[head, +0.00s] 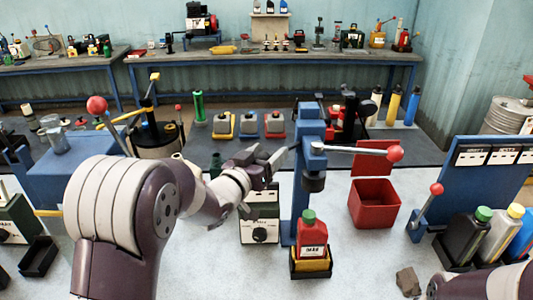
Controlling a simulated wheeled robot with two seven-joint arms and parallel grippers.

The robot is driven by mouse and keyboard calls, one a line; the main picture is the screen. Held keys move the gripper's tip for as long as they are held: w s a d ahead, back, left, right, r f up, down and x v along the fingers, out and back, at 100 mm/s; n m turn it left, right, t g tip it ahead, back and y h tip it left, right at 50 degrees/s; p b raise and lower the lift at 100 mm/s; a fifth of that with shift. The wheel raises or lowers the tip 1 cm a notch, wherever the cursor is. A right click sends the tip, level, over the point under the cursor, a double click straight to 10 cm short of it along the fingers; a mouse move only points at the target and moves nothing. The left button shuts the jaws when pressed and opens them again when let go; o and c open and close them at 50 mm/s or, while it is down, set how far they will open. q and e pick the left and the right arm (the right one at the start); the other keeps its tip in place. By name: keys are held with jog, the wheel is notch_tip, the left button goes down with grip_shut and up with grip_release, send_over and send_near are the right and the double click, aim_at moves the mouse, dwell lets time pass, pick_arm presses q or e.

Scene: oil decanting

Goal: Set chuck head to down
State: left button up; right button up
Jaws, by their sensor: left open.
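A blue press (312,128) stands right of the middle of the bench. Its dark chuck head (313,182) hangs raised, with a clear gap above a red bottle (312,236) with a green cap. The bottle stands upright in a yellow and black holder (310,264). The press lever (352,150) sticks out to the right, roughly level, and ends in a red ball (395,153). My left gripper (270,158) is open and empty, just left of the press column; I cannot tell whether it touches it.
A dial box (260,218) stands below my left gripper. A red bin (374,208) is right of the press. A blue panel with a red-ball lever (436,189) and several bottles (465,235) stand at the right. A brown lump (408,281) lies in front.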

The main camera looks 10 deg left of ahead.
pick_arm(q)
jog(key=shift+d, duration=0.1)
grip_shut()
notch_tip(320, 180, down, 11)
jog(key=b, duration=1)
jog(key=shift+r, duration=0.2)
jog(key=shift+c, duration=0.6)
grip_release()
jog(key=shift+o, duration=0.6)
jog(key=shift+w, duration=0.1)
